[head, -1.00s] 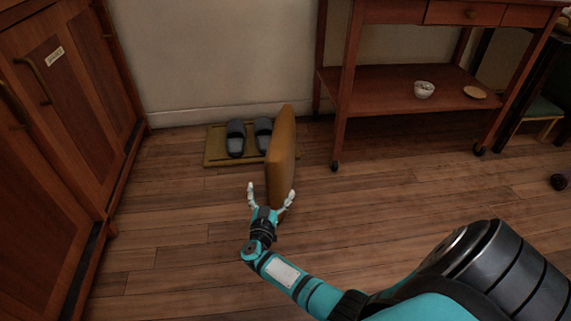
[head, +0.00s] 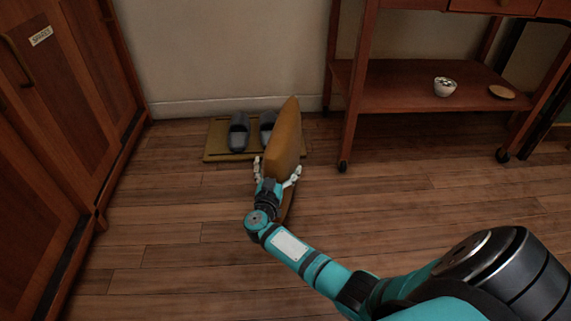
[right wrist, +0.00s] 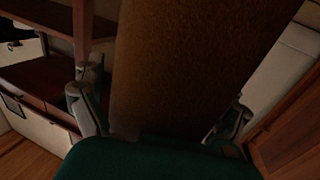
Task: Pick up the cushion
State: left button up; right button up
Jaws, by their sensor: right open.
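The mustard-brown cushion (head: 286,140) stands upright on its edge, close in front of the slippers, in the head view. My right gripper (head: 278,170) is at its near end, with one finger on each side of it. The jaws are open. In the right wrist view the cushion (right wrist: 195,65) fills the middle between the fingers of my right gripper (right wrist: 165,115), with a gap by the right finger. Whether the left finger touches it is unclear. The cushion's lower near part is partly hidden by the gripper. My left gripper is not in view.
Grey slippers (head: 239,133) lie on a flat mat (head: 218,155) by the wall, behind the cushion. Wooden cabinets (head: 62,80) line the left. The wooden floor (head: 420,195) is otherwise clear.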

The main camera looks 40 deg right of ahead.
jog(key=shift+c, duration=0.4)
jog(key=c, duration=1.5)
jog(key=shift+r, duration=0.1)
